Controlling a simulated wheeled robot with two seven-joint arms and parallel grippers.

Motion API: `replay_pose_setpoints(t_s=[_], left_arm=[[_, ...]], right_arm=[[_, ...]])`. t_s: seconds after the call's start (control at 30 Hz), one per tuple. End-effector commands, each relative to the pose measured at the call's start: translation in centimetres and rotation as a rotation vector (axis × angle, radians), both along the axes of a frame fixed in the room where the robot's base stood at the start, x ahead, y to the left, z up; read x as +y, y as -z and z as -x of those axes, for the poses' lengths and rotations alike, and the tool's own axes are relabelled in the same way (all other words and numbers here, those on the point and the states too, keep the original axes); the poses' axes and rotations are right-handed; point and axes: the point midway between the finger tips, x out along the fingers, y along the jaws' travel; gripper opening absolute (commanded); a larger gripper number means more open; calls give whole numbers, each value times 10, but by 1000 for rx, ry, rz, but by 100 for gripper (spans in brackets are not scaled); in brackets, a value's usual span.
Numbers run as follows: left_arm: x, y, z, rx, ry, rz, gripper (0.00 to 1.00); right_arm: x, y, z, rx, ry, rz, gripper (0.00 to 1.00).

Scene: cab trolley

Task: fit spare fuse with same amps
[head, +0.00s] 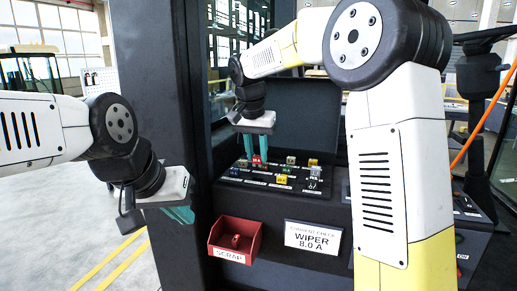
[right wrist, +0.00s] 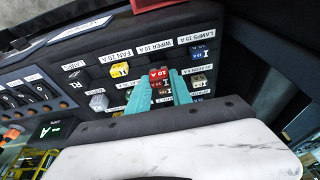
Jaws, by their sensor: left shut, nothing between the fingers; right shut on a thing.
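My right gripper (head: 257,156) reaches down over the fuse panel (head: 232,180) with its teal fingers shut on a red fuse (head: 257,161). In the right wrist view the red fuse (right wrist: 160,76) reads 10 A and sits between the fingertips, just by the WIPER 10 A label (right wrist: 154,47). I cannot tell whether it is seated in a slot. A yellow fuse (right wrist: 120,69) is by the FAN 20 A label, and a blue fuse (right wrist: 198,52) by LAMPS 15 A. Another red fuse (head: 236,240) lies in the red SCRAP bin (head: 222,232). My left gripper (head: 180,213) is shut and empty, left of the panel.
Several other fuses stand close around the right fingers. A raised dark lid (head: 305,115) is behind the panel. A dark pillar (head: 160,90) rises behind the left gripper. Open floor lies at left.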

Motion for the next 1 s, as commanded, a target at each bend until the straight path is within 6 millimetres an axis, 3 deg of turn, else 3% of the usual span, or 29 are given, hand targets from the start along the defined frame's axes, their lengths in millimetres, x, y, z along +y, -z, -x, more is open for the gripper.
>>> replay_pose_setpoints(t_s=[0.6,1.0], left_arm=[[0,0,0,0,0,0,0],[0,0,0,0,0,0,0]], right_arm=[[-1,35,0,0,1,1,0],[-1,41,0,0,1,1,0]])
